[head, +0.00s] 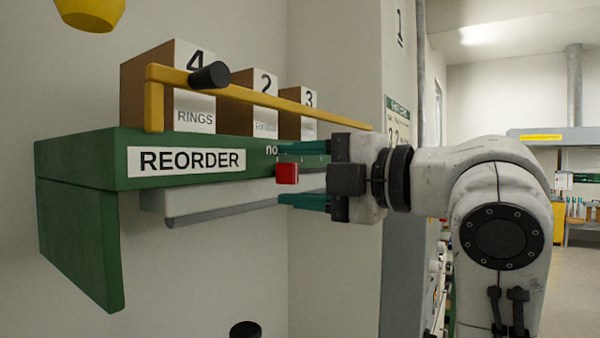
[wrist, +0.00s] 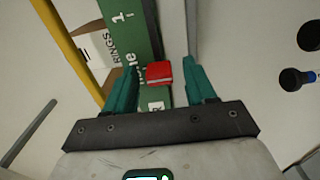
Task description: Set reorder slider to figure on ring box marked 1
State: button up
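The red slider knob (head: 287,173) sits on the front edge of the green REORDER shelf (head: 75,160), below the partly hidden word starting "no". In the wrist view the red knob (wrist: 159,74) lies beside that word's end; a figure 1 (wrist: 119,17) is further along the green strip. The box labelled RINGS (head: 194,100) carries a 4, not a 1. My gripper (head: 303,175) is open, with one teal finger above and one below the knob's level. In the wrist view my gripper (wrist: 160,82) shows gaps on both sides of the knob. Much of the scale is hidden.
A yellow rail (head: 260,97) with a black knob (head: 209,76) runs before the boxes. Boxes marked 2 (head: 264,84) and 3 (head: 310,102) stand beside the ring box. A grey bar (head: 230,208) hangs below the shelf. A wall stands close behind.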

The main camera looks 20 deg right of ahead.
aim_at(302, 172)
grip_shut()
dwell(0.3)
jog(key=shift+d, duration=0.1)
jog(key=w+d, duration=0.2)
jog(key=d, duration=0.1)
jog(key=w+d+b, duration=0.1)
jog(key=shift+w+d, duration=0.25)
jog(key=shift+d, duration=0.1)
grip_release()
jog(key=shift+s+d, duration=0.1)
jog(key=b+v, duration=0.3)
jog(key=v, duration=0.7)
jog(key=shift+s+d, duration=0.15)
jog(key=shift+s, duration=0.1)
